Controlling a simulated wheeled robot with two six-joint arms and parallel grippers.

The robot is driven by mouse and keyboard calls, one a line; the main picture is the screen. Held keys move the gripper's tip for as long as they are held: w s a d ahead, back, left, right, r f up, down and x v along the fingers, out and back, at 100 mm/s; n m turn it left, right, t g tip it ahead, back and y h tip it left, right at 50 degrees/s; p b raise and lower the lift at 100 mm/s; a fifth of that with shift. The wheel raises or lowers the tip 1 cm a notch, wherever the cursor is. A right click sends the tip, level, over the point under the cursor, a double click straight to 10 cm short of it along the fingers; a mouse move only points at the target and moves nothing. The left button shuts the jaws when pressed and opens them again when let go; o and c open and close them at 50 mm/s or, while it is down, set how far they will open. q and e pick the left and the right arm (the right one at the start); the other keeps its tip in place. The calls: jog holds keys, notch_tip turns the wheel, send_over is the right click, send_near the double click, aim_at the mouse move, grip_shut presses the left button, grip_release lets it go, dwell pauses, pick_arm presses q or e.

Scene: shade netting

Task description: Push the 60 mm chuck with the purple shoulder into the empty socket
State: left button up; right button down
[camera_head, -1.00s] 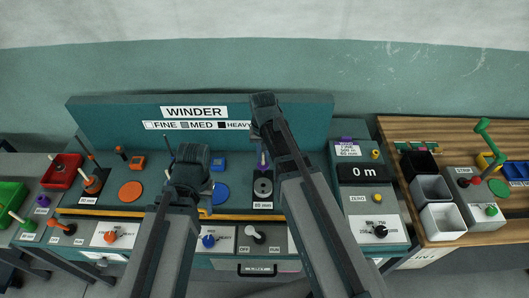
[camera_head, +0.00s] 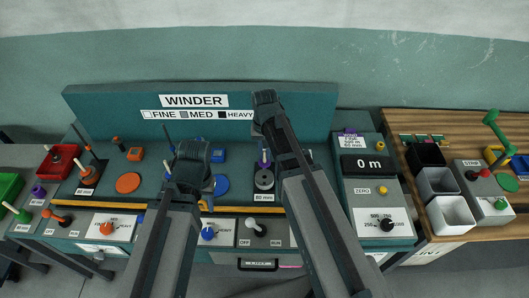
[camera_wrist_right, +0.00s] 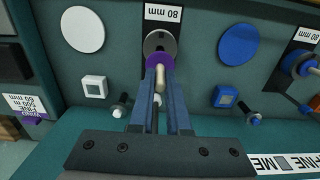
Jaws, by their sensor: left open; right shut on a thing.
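The chuck with the purple shoulder (camera_wrist_right: 160,61) is in the right wrist view, its pale stem (camera_wrist_right: 160,78) between the fingers. My right gripper (camera_wrist_right: 158,88) is shut on it. The chuck is in front of a grey round socket (camera_wrist_right: 159,42) under a size label (camera_wrist_right: 164,13); I cannot tell how far it is in. In the head view the purple part (camera_head: 264,157) shows just behind the grey ring (camera_head: 263,180), beside my right arm. My left gripper (camera_head: 191,165) is over the bench left of the socket, open, with its fingers largely hidden behind its wrist.
A blue disc (camera_head: 221,184) and an orange disc (camera_head: 128,182) lie on the winder bench. A white disc (camera_wrist_right: 83,30) shows in the wrist view. The yellow rail (camera_head: 140,204) runs along the front. A scale panel reading 0 m (camera_head: 368,164) stands right.

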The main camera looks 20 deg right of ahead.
aim_at(265, 162)
pick_arm(q)
jog(key=shift+f+b, duration=1.85)
jog(key=shift+f, duration=0.05)
pick_arm(e)
jog(key=shift+f, duration=1.95)
pick_arm(q)
jog(key=shift+f+b, duration=1.2)
pick_arm(e)
jog(key=shift+f, duration=1.2)
pick_arm(q)
jog(key=shift+f+b, duration=0.7)
pick_arm(e)
jog(key=shift+f, duration=0.65)
pick_arm(q)
jog(key=shift+f+b, duration=0.25)
jog(key=shift+b, duration=0.05)
pick_arm(e)
jog(key=shift+f, duration=0.3)
jog(key=c, duration=0.8)
grip_release()
pick_arm(q)
jog(key=shift+r, duration=0.15)
pick_arm(e)
jog(key=shift+r, duration=0.15)
notch_tip(265, 162, up, 14)
jog(key=p, duration=1.4)
pick_arm(q)
notch_tip(265, 162, up, 14)
jog(key=shift+f, duration=0.2)
